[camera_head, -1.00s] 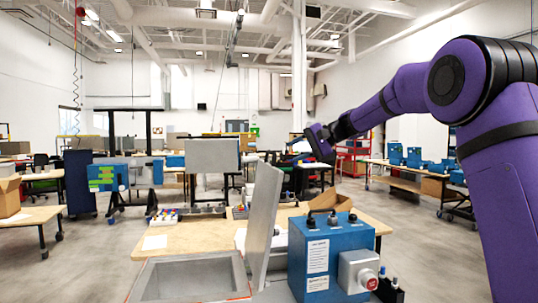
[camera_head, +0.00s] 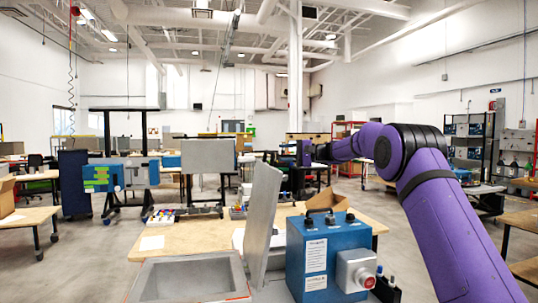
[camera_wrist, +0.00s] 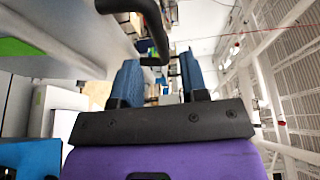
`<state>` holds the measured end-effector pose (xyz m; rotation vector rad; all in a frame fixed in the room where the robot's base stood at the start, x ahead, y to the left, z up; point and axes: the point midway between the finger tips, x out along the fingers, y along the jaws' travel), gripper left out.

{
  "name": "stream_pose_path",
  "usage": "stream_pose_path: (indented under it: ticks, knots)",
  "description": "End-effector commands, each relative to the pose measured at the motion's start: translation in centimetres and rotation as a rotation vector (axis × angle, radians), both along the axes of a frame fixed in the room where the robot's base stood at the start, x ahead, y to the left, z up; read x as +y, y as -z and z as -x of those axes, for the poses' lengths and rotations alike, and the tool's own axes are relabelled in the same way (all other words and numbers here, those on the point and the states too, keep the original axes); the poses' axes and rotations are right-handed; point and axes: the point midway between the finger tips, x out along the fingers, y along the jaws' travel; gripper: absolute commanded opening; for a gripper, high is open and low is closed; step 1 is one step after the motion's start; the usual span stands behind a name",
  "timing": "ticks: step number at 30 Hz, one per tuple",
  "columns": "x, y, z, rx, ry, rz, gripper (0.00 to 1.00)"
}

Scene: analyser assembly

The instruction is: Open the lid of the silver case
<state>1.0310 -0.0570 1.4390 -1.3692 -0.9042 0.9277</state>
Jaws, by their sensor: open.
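The silver case (camera_head: 192,279) stands open-topped at the bottom left of the head view, and I can see into its grey inside. Its lid (camera_head: 262,218) is a flat grey panel standing nearly upright at the right side of the case, leaning slightly outward. My gripper (camera_head: 306,152) is in the air above and beyond the lid, touching neither lid nor case in the head view. In the wrist view my gripper (camera_wrist: 160,78) has its two blue fingers apart, with nothing between them.
A blue box (camera_head: 318,250) with black knobs on top stands right of the lid. An open cardboard box (camera_head: 328,199) is behind it. The wooden table (camera_head: 190,236) has free room behind the case. In the wrist view a dark curved bar (camera_wrist: 152,18) is beyond the fingers.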

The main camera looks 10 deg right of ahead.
Motion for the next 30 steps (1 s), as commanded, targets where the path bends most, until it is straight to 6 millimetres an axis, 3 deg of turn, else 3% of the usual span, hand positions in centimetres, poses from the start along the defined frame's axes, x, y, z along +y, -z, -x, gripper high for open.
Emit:
stream_pose_path:
  ticks: [3, 10, 23, 28, 30]
  knots:
    - [2.1, 0.1, -0.9, 0.000, -0.002, 0.002, 0.40]
    - [4.7, 0.1, -1.9, -0.001, 0.000, 0.001, 0.40]
    - [5.5, 0.1, -2.3, 0.001, 0.001, 0.002, 0.40]
    - [5.5, 0.1, -2.3, 0.001, 0.001, 0.002, 0.04]
    - [5.5, 0.1, -2.3, 0.001, 0.001, 0.002, 0.00]
